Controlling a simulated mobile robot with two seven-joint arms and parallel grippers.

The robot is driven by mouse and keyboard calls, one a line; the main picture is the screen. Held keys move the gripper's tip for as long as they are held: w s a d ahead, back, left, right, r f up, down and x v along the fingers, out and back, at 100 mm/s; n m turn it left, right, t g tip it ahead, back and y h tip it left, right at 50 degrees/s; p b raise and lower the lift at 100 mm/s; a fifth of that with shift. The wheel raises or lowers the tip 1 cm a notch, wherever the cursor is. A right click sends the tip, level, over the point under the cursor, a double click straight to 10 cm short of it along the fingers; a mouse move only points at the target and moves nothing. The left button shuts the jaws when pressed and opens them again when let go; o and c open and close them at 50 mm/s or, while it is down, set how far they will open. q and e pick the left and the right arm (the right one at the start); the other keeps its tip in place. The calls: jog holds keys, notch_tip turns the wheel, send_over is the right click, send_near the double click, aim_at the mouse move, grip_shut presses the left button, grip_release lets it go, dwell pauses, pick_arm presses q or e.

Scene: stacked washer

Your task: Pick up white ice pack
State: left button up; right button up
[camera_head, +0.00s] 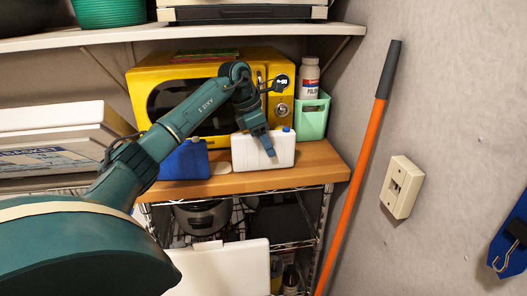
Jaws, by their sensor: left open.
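The white ice pack (283,151) stands upright on the wooden shelf top (255,181), in front of the yellow microwave. It has a small blue cap at its upper right. My left gripper (270,153) is open and points down at the front of the white ice pack, covering part of its middle. I cannot tell whether the fingers touch it. A blue ice pack (184,162) stands to the left, partly behind my left arm. My right gripper is not in view.
A yellow microwave (285,76) stands behind. A green holder (311,116) with a white bottle (309,78) is at the right. An orange pole (359,175) leans near the wall. A white shelf (190,33) runs overhead. A wire rack (312,215) is below.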

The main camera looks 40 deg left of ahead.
pick_arm(q)
jog(key=shift+f, duration=0.2)
jog(key=shift+c, duration=0.2)
grip_shut()
dwell(0.5)
